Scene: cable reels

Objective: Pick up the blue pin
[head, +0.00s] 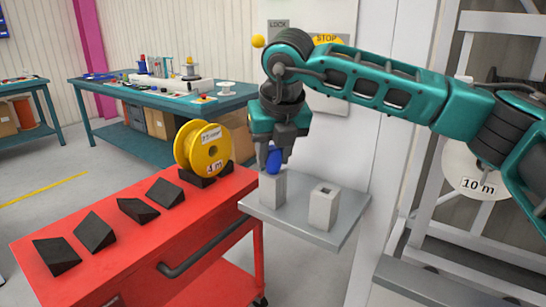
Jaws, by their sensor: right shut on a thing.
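The blue pin (273,161) is upright between the fingers of my right gripper (275,153), which is shut on it. The pin is right above the left grey socket block (272,190) on a small grey shelf (310,232). I cannot tell whether its lower end is still inside the block. A second grey block (324,206) to the right has an open square hole in its top. My left gripper is not in view.
A red cart (205,205) at left carries black wedge blocks (94,231) and a yellow reel (208,148). A white panel stands behind the shelf. A white reel marked 10 m (470,172) hangs at right. A teal workbench (110,91) is at the back.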

